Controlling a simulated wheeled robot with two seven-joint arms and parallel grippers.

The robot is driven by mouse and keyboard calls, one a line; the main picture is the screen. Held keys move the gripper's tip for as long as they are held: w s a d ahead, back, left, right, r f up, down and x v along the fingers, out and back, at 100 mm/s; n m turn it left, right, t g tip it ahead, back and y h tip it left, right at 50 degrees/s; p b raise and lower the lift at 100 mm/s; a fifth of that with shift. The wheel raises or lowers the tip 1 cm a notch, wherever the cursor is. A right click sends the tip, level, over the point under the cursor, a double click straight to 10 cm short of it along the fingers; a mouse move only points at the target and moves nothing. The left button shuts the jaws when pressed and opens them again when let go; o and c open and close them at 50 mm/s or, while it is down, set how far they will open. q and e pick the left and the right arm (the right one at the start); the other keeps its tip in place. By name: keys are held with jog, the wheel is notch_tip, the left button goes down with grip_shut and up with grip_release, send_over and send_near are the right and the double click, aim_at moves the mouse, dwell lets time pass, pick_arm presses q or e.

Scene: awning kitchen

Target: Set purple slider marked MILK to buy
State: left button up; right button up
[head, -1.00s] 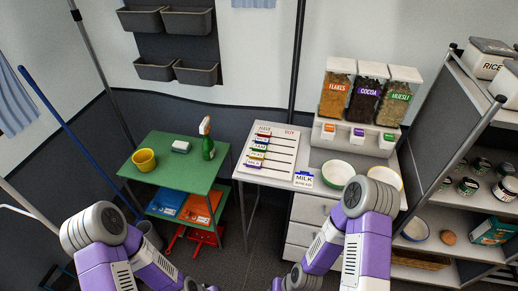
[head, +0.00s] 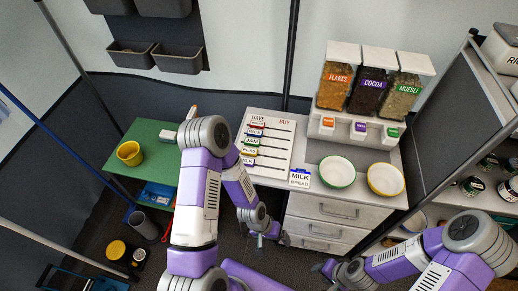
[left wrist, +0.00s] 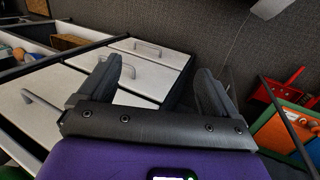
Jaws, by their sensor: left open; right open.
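The slider board (head: 281,150) lies on the white counter, with HAVE printed at its left and BUY at its right. Several small coloured labelled sliders sit at the HAVE end of dark slots. My left gripper (head: 264,238) is open and empty, below the counter's front, beside the drawers. It also shows open in the left wrist view (left wrist: 160,80), with drawer fronts beyond. My right gripper (head: 328,268) is open, low in front of the drawers and partly hard to see.
A MILK and BREAD card (head: 299,178) stands at the counter's front edge. Two bowls (head: 337,171) and cereal dispensers (head: 372,90) are to the right. A green table (head: 146,140) with a yellow bucket (head: 130,153) is left. Drawers (head: 322,235) are below the counter.

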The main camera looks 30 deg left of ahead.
pick_arm(q)
jog(key=w+a+r+p, duration=0.4)
jog(key=r, duration=0.2)
jog(key=w+a+r+y+p, duration=0.1)
jog(key=w+a+r+p, duration=0.2)
jog(key=w+r+p, duration=0.1)
jog(key=w+a+r+y+p, duration=0.1)
jog(key=w+a+r+p, duration=0.3)
jog(key=w+r, duration=0.2)
jog(key=shift+w+a+r+m+p, duration=0.15)
jog(key=shift+a+r+p, duration=0.05)
jog(key=shift+r, duration=0.5)
jog(key=shift+w+a+r+m+p, duration=0.1)
jog(key=shift+a+r+m+p, duration=0.1)
jog(key=shift+r, duration=0.5)
notch_tip(320, 180, up, 3)
jog(key=y, duration=0.2)
send_over(246, 161)
jog(key=shift+d+r, duration=0.15)
jog(key=shift+d, duration=0.15)
jog(key=shift+a+n+y, duration=0.3)
jog(key=shift+n, duration=0.15)
notch_tip(246, 161, down, 7)
jog(key=shift+f, duration=0.1)
